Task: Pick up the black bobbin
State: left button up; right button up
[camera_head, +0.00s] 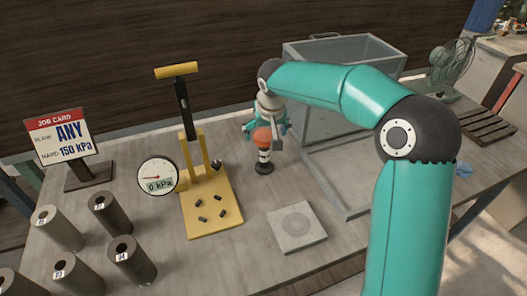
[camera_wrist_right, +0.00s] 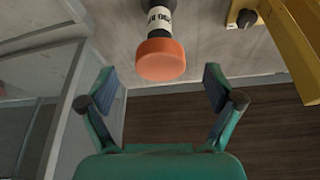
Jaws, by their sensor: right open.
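A black-bodied upright piece (camera_head: 264,167) with a flared base, a white label band and an orange top stands on the table. It is the only spool-like black thing I see, though I cannot be sure it is the bobbin. In the right wrist view its orange top (camera_wrist_right: 161,60) shows between and just beyond the fingertips, with the label behind. My right gripper (camera_head: 264,132) points down at its top, fingers apart; they also show open and empty in the wrist view (camera_wrist_right: 160,82). Contact is not visible. My left gripper is not in view.
A yellow hand press (camera_head: 222,222) with several small black pieces on its base stands left of the piece. A dial gauge (camera_head: 157,177), job card (camera_head: 58,135) and several grey cylinders (camera_head: 110,212) are farther left.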

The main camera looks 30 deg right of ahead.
aim_at(265, 136)
jog(key=shift+w+p+x, duration=0.2)
jog(key=shift+p+x, duration=0.5)
jog(key=shift+x, duration=2.05)
jog(key=shift+r, duration=0.1)
jog(key=shift+r, duration=0.1)
jog(key=c, duration=1.4)
